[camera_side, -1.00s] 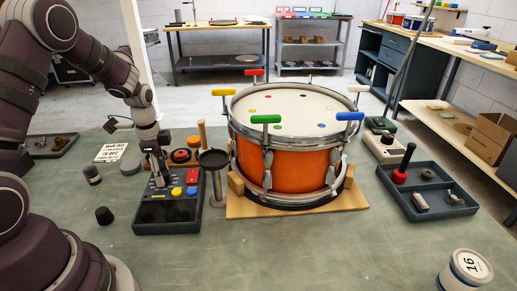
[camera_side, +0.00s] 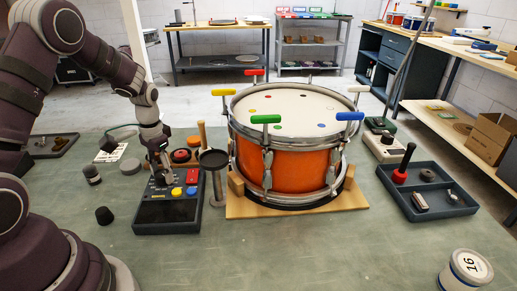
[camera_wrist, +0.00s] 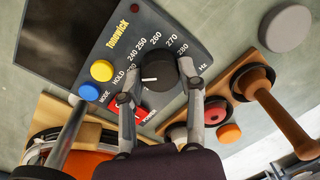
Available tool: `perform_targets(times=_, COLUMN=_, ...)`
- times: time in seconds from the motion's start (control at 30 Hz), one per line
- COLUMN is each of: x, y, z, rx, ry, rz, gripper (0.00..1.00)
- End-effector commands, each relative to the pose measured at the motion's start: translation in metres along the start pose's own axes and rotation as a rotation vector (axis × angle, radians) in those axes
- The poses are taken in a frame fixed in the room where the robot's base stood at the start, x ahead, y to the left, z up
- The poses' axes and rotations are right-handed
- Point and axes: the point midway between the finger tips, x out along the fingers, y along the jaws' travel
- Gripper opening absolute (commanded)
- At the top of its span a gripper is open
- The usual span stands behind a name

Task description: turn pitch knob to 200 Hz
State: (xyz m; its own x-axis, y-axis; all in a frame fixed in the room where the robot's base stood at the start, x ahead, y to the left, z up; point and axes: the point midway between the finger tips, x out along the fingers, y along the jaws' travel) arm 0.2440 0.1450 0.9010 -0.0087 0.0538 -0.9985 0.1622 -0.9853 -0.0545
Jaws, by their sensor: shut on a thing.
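The dark tuner box labelled Tonewick (camera_wrist: 95,45) lies flat on the bench; it shows in the side view (camera_side: 150,226). Its black pitch knob (camera_wrist: 161,70) is at the middle of the wrist view. Printed numbers from 240 to 280 and Hz curve around it. A white mark on the knob points left in the wrist view, near the 240 end; I cannot read it exactly. My gripper (camera_wrist: 156,84) is shut on the knob, one finger at each side. In the side view my gripper (camera_side: 159,172) reaches down onto the box and hides the knob.
Yellow (camera_wrist: 102,70) and blue (camera_wrist: 89,92) buttons and a red power switch (camera_wrist: 128,113) are close to my fingers. An orange drum (camera_side: 290,172) and a dark round-topped stand (camera_side: 214,160) are right of the box. A black cap (camera_side: 104,215) lies left on open bench.

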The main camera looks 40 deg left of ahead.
Motion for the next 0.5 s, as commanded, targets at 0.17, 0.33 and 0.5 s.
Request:
perform_targets(times=0.17, x=-0.0001, y=0.0004, z=0.0002, rx=-0.164, ry=-0.012, rz=0.001, gripper=0.01)
perform_targets(times=0.33, x=-0.0001, y=0.0003, z=-0.0002, rx=-0.325, ry=-0.020, rz=0.002, gripper=0.01)
perform_targets(times=0.5, x=0.0000, y=0.0001, z=0.0000, rx=-0.487, ry=-0.030, rz=0.002, gripper=0.01)
